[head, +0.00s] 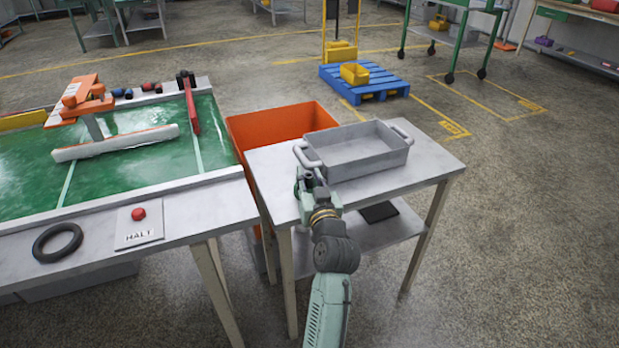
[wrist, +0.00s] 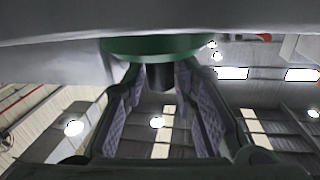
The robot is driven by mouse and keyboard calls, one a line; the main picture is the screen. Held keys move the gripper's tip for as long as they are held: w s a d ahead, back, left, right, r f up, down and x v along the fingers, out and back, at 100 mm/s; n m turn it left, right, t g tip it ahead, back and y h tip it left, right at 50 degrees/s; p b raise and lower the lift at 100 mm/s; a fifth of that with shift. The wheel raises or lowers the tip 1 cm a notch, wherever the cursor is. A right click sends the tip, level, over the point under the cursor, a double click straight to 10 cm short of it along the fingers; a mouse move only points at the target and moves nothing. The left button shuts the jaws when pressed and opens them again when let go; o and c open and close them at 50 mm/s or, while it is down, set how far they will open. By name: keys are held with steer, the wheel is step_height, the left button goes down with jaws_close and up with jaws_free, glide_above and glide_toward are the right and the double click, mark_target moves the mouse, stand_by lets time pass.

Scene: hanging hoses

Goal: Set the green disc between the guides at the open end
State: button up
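In the wrist view, a dark green disc (wrist: 155,46) shows its edge at the fingertips, with a dark stub (wrist: 160,77) between the two pads. My gripper (wrist: 160,75) appears shut on this stub. In the head view, my gripper (head: 308,186) is at the left end of the small grey table, beside the near handle of the grey tray, and the disc is mostly hidden there. On the green belt (head: 125,170) to the left, a white guide bar with an orange edge (head: 115,143) and a red guide (head: 192,108) stand apart.
The grey tray (head: 360,150) looks empty on the small table (head: 435,165). An orange bin (head: 275,125) stands between table and belt bench. An orange bracket (head: 82,100) rises over the belt. A black ring (head: 57,243) and a HALT button (head: 138,214) are on the bench front.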

steer(key=shift+o, duration=1.2)
steer(key=shift+r, duration=0.25)
steer(key=s+d+b, duration=0.2)
steer(key=s, duration=0.9)
steer(key=shift+s, duration=0.4)
